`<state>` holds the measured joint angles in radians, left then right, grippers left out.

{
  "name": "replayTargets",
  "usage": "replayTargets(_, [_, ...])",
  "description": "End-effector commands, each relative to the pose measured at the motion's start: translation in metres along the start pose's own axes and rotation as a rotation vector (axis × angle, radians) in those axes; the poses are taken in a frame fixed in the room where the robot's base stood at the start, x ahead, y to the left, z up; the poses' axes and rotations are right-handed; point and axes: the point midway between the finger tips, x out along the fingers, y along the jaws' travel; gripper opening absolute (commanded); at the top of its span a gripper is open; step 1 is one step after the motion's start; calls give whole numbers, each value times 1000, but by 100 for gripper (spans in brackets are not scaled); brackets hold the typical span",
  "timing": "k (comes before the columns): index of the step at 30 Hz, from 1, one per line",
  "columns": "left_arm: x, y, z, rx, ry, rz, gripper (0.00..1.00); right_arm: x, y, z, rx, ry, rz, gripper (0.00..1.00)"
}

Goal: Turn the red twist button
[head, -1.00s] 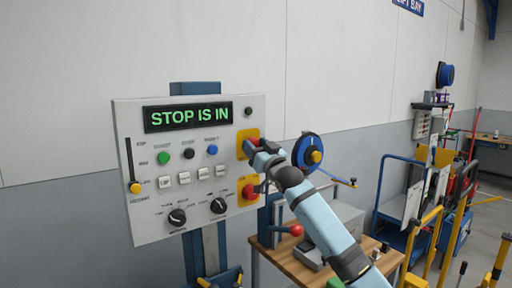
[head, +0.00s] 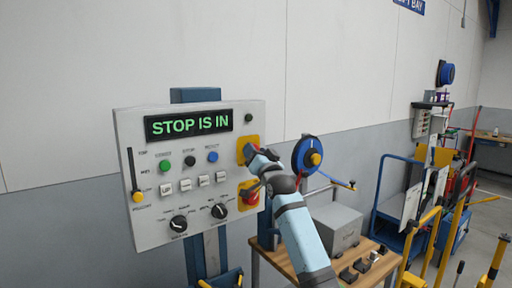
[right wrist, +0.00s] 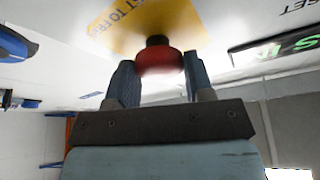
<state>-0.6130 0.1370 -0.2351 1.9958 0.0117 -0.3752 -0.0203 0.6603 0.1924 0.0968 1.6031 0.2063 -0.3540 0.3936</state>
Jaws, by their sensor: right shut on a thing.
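The control panel (head: 150,228) stands at left centre in the head view, and its display (head: 190,124) reads "STOP IS IN" in green. My right gripper (right wrist: 160,80) is shut on this button, one finger on each side. In the head view my right gripper (head: 253,154) covers the button at the upper yellow plate (head: 241,145). My left gripper is not in view.
A second red button (head: 252,197) sits below on another yellow plate, close to my right wrist. Push buttons, switches, two dark knobs and a yellow-ended slider share the panel. A blue reel (head: 304,153) and a wooden bench (head: 285,262) with a grey box are to the right.

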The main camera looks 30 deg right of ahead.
Motion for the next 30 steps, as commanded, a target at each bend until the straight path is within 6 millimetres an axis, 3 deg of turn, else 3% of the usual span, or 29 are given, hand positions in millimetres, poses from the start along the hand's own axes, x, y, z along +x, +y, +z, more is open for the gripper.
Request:
replayTargets(12, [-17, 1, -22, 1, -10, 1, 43, 1, -2, -2, 210, -1, 86, 24])
replayTargets(30, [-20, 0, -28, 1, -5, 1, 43, 0, -1, -1, 246, 1, 101, 24])
